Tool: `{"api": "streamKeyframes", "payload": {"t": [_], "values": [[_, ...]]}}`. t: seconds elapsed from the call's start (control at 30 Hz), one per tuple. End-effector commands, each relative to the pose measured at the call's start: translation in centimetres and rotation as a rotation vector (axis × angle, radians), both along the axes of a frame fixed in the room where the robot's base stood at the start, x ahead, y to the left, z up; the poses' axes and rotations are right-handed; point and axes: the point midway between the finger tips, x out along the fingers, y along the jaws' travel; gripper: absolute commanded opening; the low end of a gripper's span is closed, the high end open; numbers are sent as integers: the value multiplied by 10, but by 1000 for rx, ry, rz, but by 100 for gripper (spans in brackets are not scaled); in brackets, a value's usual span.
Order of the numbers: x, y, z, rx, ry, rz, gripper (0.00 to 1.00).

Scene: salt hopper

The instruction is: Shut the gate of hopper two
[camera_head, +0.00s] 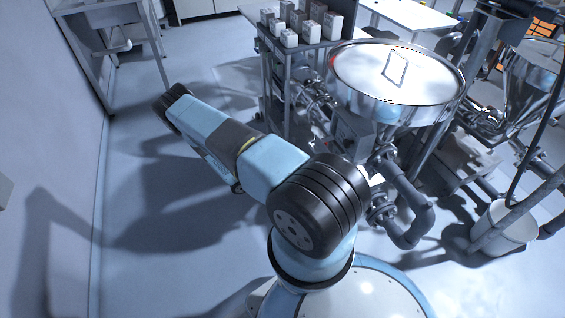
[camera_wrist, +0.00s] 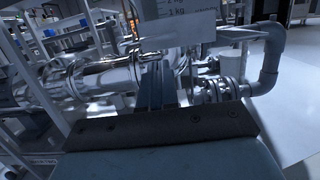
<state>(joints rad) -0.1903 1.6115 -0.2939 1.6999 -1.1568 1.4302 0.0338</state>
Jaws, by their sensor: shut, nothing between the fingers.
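A steel hopper with a round lid (camera_head: 400,68) stands right of my arm in the head view. A second steel hopper (camera_head: 535,75) shows partly at the far right. I see no number on either, so I cannot tell which is hopper two. No gate handle can be made out clearly. In the wrist view, my gripper (camera_wrist: 156,82) is shut and empty. It points towards shiny steel pipework (camera_wrist: 105,75) and a flanged fitting (camera_wrist: 215,92) beyond the fingers. I cannot tell the gap between them. My gripper cannot be made out in the head view.
A grey cart (camera_head: 275,85) holding several small white-topped boxes (camera_head: 290,38) stands behind my arm. A dark bent pipe (camera_head: 415,205) runs beside the near hopper. A white bucket (camera_head: 503,230) stands at the right. The floor at the left is clear up to the wall.

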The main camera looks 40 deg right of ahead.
Motion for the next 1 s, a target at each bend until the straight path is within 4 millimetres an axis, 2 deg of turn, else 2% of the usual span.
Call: {"api": "streamKeyframes", "payload": {"t": [0.3,0.5,0.7,1.0], "values": [[-14,-55,11,0,-1,-4,0],[-20,-81,17,0,1,-2,0],[-23,-93,19,1,0,-1,0],[-23,-95,20,0,0,0,0]]}}
